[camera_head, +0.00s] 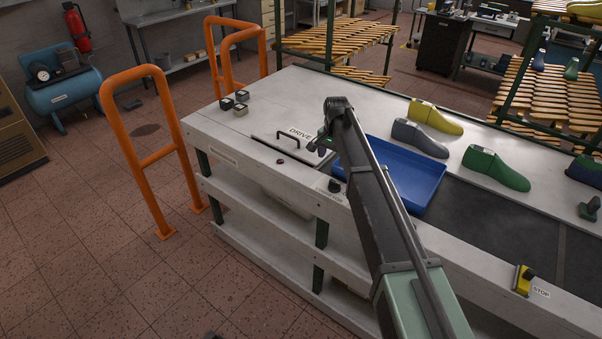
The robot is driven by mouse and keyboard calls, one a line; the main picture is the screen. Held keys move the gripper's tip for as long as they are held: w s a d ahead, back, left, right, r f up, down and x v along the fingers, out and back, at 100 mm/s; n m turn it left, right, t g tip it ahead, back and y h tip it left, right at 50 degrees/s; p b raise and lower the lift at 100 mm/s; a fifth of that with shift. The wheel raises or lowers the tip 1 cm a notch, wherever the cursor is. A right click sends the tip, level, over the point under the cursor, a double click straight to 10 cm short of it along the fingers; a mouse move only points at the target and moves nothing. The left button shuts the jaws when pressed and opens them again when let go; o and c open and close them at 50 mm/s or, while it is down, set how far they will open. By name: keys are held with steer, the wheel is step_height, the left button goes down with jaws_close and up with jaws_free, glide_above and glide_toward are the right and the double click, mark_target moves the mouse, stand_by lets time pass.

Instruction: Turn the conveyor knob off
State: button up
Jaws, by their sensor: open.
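A small black knob (334,187) sits near the front edge of the white bench, just left of my arm. It is too small for me to tell which way it is turned. The dark conveyor belt (500,225) runs along the bench to the right, partly hidden by my arm.
A blue tray (425,165) lies right of my arm, near yellow, grey and green shoe lasts (497,168). A yellow STOP box (523,280) is at the front right. Orange rails (150,155) stand left.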

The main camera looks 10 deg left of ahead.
mark_target(335, 181)
steer(key=f+b, duration=0.3)
steer(key=d+f+b, duration=0.1)
steer(key=f+b, duration=0.6)
steer(key=b, duration=0.1)
steer(key=shift+s+d+f, duration=0.3)
steer(key=shift+d+f, duration=0.05)
steer(key=shift+r, duration=0.15)
steer(key=c, duration=0.9)
